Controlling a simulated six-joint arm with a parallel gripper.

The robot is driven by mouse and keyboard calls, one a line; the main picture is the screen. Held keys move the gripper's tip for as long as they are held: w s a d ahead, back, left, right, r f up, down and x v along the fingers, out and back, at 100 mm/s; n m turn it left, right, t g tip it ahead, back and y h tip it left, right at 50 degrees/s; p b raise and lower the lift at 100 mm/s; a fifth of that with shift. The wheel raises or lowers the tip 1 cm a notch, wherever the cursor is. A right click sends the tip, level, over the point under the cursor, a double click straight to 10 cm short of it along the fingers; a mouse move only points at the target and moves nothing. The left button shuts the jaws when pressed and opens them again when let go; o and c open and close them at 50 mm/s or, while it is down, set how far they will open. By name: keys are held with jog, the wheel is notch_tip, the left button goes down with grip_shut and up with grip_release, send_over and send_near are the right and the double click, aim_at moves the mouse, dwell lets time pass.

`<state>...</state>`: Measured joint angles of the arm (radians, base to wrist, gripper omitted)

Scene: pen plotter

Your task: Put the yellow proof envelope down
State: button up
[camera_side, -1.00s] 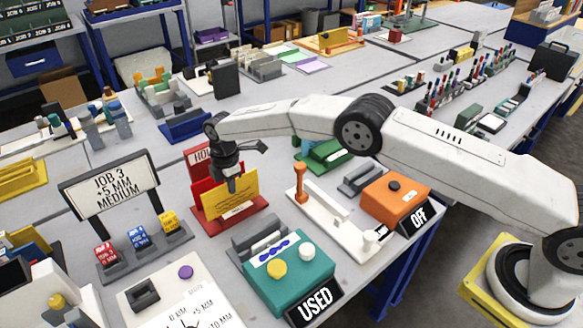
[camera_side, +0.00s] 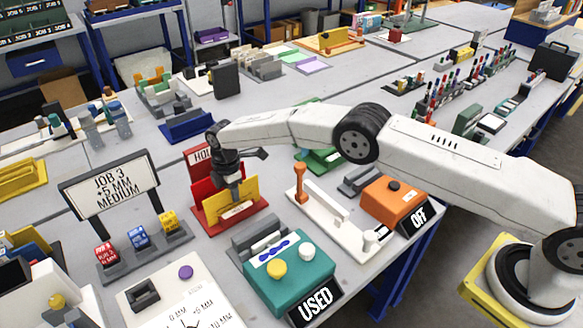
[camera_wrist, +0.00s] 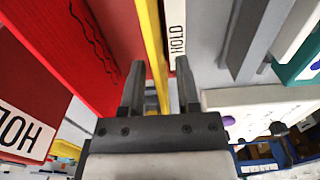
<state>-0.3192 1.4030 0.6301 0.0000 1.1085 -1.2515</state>
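The yellow proof envelope (camera_side: 248,191) stands upright in the red HOLD stand (camera_side: 198,218), with its lower part behind the stand's front lip. In the wrist view the envelope (camera_wrist: 151,40) is a thin yellow edge running between the two fingers. My gripper (camera_side: 231,194) points down over the stand with its fingers straddling the envelope. In the wrist view my gripper (camera_wrist: 160,72) has its fingers apart, with gaps beside the envelope, so it looks open. The envelope's bottom edge is hidden.
A teal USED box (camera_side: 290,282) and a grey slotted rack (camera_side: 240,233) stand in front. The JOB 3 sign (camera_side: 110,188) and several small coloured blocks on a grey stand (camera_side: 112,268) are to the left. A white fixture (camera_side: 345,238) and orange OFF box (camera_side: 388,208) are to the right.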

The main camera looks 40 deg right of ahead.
jog(key=shift+r, duration=0.1)
notch_tip(320, 180, up, 12)
dwell(0.8)
jog(key=shift+r, duration=0.1)
dwell(0.4)
jog(key=s+d+r+m+t, duration=0.1)
jog(key=s+d+r+m, duration=0.1)
jog(key=s+d+m, duration=0.4)
jog(key=s+d+r+m+t, duration=0.1)
jog(key=s+d+r+m, duration=0.25)
jog(key=s+d, duration=0.35)
jog(key=s+d+f+m, duration=0.1)
jog(key=s+d+m, duration=0.2)
jog(key=s, duration=0.6)
jog(key=s+d+f+m, duration=0.1)
jog(key=s+d+m, duration=0.3)
jog(key=s, duration=0.6)
jog(key=shift+s+f+m+t, duration=0.2)
jog(key=shift+f+m+t, duration=0.1)
jog(key=shift+m, duration=0.45)
